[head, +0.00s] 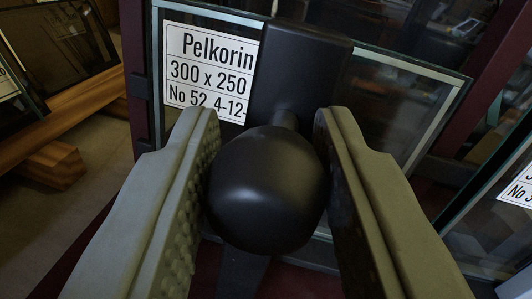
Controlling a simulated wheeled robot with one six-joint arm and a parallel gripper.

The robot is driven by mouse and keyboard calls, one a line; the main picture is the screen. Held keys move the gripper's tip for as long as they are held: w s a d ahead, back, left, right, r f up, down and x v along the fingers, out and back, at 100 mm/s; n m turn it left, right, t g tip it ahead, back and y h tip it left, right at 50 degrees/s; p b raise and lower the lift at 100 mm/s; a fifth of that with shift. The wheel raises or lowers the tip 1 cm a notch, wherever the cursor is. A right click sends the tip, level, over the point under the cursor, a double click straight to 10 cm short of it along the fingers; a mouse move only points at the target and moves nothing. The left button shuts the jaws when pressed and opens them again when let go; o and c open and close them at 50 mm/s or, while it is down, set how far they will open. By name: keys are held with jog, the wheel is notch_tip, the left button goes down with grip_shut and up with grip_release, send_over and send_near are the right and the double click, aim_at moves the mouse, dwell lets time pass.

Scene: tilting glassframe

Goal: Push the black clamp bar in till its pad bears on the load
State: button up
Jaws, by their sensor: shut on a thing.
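The black clamp bar (300,68) stands in front of a glass pane in the middle of the head view. A round black knob (267,190) sticks out from it towards me. My gripper (265,135) is shut on the knob, with one grey-green finger on each side. The load is the glass pane (395,95) with a white label reading Pelkorin 300 x 250 (211,68). The bar overlaps the label's right edge in the picture. The bar's pad is hidden, so I cannot tell whether it touches the glass.
Dark red frame posts (133,60) stand left and right of the pane. Wooden beams (70,118) and another glass pane lie at the left. A further labelled pane (490,215) leans at the right. Bare floor shows at lower left.

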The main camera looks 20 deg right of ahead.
jog(key=w+d, duration=0.1)
jog(key=w, duration=0.2)
jog(key=w+d, duration=0.1)
jog(key=w, duration=0.2)
jog(key=w+d, duration=0.1)
jog(key=w, duration=0.3)
jog(key=shift+d+r, duration=0.1)
jog(key=shift+r, duration=0.15)
